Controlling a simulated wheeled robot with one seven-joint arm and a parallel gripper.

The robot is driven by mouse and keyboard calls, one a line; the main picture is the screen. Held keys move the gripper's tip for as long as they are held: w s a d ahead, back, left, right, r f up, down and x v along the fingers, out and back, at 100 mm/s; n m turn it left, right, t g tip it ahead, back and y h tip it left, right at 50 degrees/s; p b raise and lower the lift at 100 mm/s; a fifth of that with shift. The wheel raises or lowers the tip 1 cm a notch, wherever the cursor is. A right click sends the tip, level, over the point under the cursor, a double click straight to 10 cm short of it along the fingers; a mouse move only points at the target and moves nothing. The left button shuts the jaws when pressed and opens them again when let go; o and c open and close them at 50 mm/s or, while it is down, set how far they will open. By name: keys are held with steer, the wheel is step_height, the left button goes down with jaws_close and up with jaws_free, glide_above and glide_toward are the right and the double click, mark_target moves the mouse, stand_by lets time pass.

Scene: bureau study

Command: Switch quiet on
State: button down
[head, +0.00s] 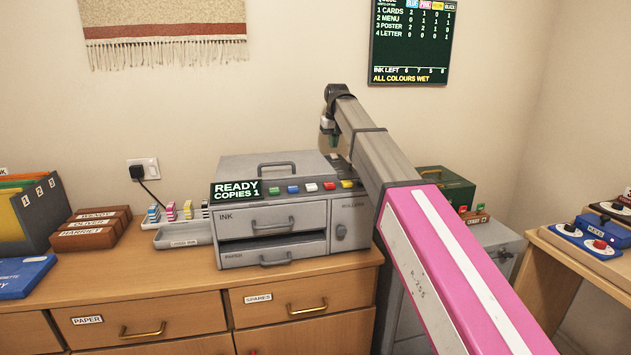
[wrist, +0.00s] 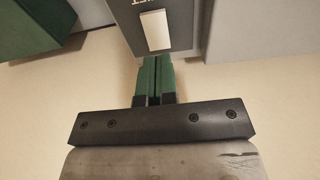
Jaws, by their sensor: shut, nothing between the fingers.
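The grey copier (head: 272,170) stands on the wooden cabinet, its display reading READY, COPIES 1. In the wrist view a white rocker switch (wrist: 157,30) sits on a dark grey panel, with a partly cut-off label beside it ending in what looks like ET. My gripper (wrist: 157,60) is shut and empty, its green fingertips at the panel's edge just short of the rocker. I cannot tell whether they touch the panel. In the head view my gripper (head: 328,141) is above the copier's right back part. The rocker cannot be made out there.
Coloured buttons (head: 310,187) line the copier's front top edge. A green box (head: 447,187) stands right of it, behind my arm. An ink tray (head: 184,233) and a file holder (head: 37,214) are left. A dark board (head: 412,42) hangs on the wall.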

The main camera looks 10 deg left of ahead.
steer(key=shift+r, duration=2.15)
